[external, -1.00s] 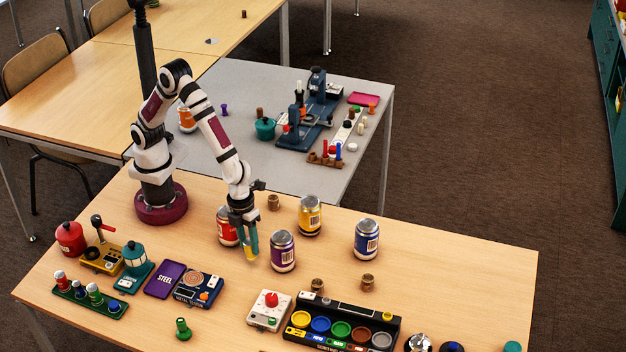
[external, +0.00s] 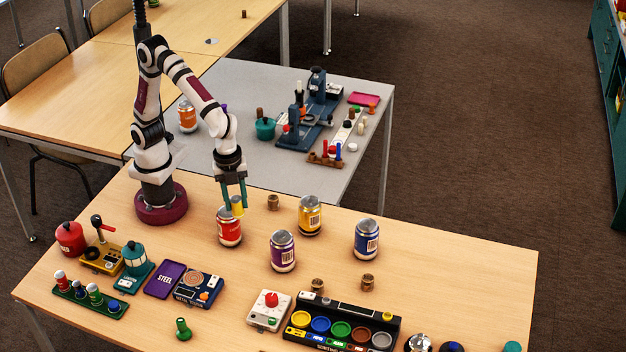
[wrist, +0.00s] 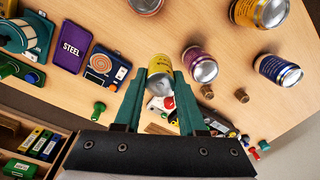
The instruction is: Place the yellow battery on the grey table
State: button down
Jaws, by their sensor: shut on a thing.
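My gripper (external: 231,203) is shut on the yellow battery (external: 237,206) and holds it in the air above the wooden table, over the red can as the external view shows it. In the wrist view the yellow battery (wrist: 160,74) sits between the two green fingers, its silvery end towards the camera. The grey table (external: 230,85) stands behind the wooden table, beyond my arm. Its near left part is partly hidden by my arm.
On the grey table stand an orange can (external: 187,117), a teal pot (external: 265,128) and a blue machine (external: 310,125). Red (external: 229,228), purple (external: 282,252), yellow (external: 310,216) and blue (external: 367,240) cans stand on the wooden table (external: 450,260). The grey table's middle front looks bare.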

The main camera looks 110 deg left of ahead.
jog(key=a+r+n, duration=0.9)
jog(key=a+n, duration=0.3)
jog(key=d+f+n, duration=0.3)
jog(key=d+f, duration=0.5)
jog(key=d, duration=0.3)
jog(key=d+f+n, duration=0.2)
jog(key=d+f, duration=0.5)
jog(key=d, duration=0.4)
send_near(267, 278)
jog(key=shift+f, duration=0.2)
notch_tip(267, 278, down, 3)
jog(key=shift+a+f, duration=0.1)
jog(key=shift+f, duration=0.3)
jog(key=shift+c, duration=2.4)
grip_release()
jog(key=shift+f, duration=0.15)
